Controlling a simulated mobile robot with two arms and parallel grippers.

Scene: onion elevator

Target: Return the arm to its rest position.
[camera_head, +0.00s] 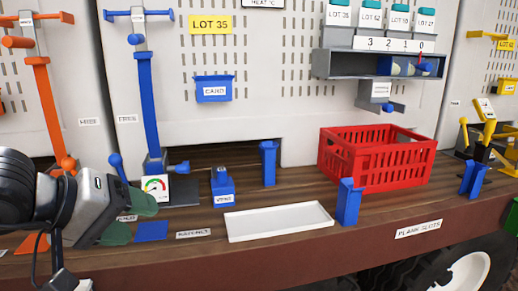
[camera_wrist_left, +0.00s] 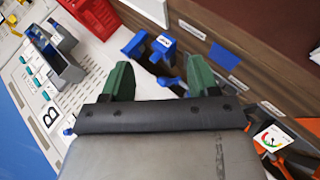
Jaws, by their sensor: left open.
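My left gripper (camera_head: 140,218) comes in from the left in the head view, low over the left part of the wooden bench (camera_head: 285,190). Its two green fingers are spread apart with nothing held between them. In the left wrist view the open fingers (camera_wrist_left: 159,80) point toward the bench, with blue parts (camera_wrist_left: 158,45) showing beyond and between them. The gripper partly covers the left end of the bench in the head view. My right gripper does not show in either view.
Near the gripper stand a tall blue lever (camera_head: 148,100) with a gauge (camera_head: 155,185) and a small blue block (camera_head: 222,188). A white tray (camera_head: 280,221), blue posts (camera_head: 348,203) and a red crate (camera_head: 392,160) lie to the right. An orange lever (camera_head: 42,105) stands behind the arm.

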